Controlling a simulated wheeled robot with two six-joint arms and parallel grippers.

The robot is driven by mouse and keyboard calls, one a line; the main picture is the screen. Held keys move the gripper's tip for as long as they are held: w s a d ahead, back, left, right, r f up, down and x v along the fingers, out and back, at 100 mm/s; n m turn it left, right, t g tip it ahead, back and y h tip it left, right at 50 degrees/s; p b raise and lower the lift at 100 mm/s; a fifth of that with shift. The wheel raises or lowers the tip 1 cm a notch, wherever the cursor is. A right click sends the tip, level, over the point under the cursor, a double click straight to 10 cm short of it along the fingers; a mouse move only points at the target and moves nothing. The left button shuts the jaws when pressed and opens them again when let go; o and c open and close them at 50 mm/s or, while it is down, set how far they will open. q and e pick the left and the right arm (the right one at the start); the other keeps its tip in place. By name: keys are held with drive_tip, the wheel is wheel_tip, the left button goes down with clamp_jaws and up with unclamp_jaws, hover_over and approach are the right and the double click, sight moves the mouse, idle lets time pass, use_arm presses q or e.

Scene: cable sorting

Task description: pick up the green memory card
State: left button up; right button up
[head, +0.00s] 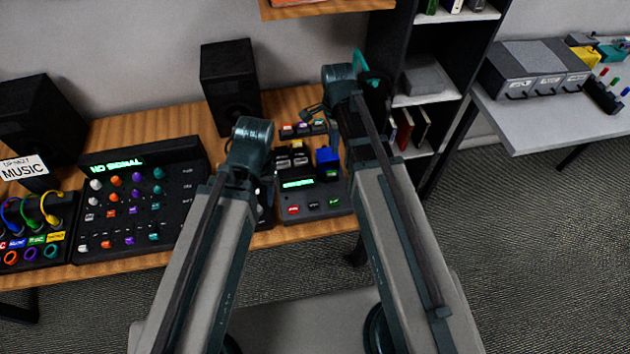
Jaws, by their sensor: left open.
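A small green piece (331,176), which may be the green memory card, shows at the right of the dark card device (312,205), beside a blue block (327,156). It is too small to be sure. My left arm comes up from below and bends at about the height of the device. My left gripper is open and mostly hidden behind that arm, left of the device. My right arm reaches further up, and its dark wrist part (312,114) shows behind the device. The fingers of my right gripper cannot be made out. I see no card held.
A row of small coloured pieces (302,130) lies behind the device. A mixer panel (140,200), a cable box (35,228) and black speakers (230,85) stand on the wooden table (170,118). A dark shelf (440,97) rises at the right.

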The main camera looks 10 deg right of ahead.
use_arm(q)
drive_tip(key=shift+s+a, duration=0.1)
drive_tip(key=shift+a, duration=0.25)
use_arm(e)
drive_tip(key=shift+w+f+m, duration=0.1)
drive_tip(key=shift+w+m, duration=0.2)
drive_tip(key=shift+m, duration=0.3)
use_arm(q)
drive_tip(key=shift+f, duration=0.15)
use_arm(e)
drive_tip(key=shift+f, duration=0.1)
use_arm(q)
wheel_tip(320, 180, down, 8)
drive_tip(key=b, duration=0.8)
drive_tip(key=shift+f+b, duration=0.2)
drive_tip(key=shift+b, duration=0.15)
use_arm(e)
hover_over(331, 171)
wheel_tip(331, 171, down, 8)
drive_tip(key=shift+f, duration=0.2)
use_arm(q)
drive_tip(key=shift+f, duration=0.1)
use_arm(e)
drive_tip(key=shift+f, duration=0.1)
wheel_tip(331, 171, down, 5)
drive_tip(key=b, duration=0.5)
use_arm(q)
wheel_tip(331, 171, down, 5)
use_arm(e)
clamp_jaws()
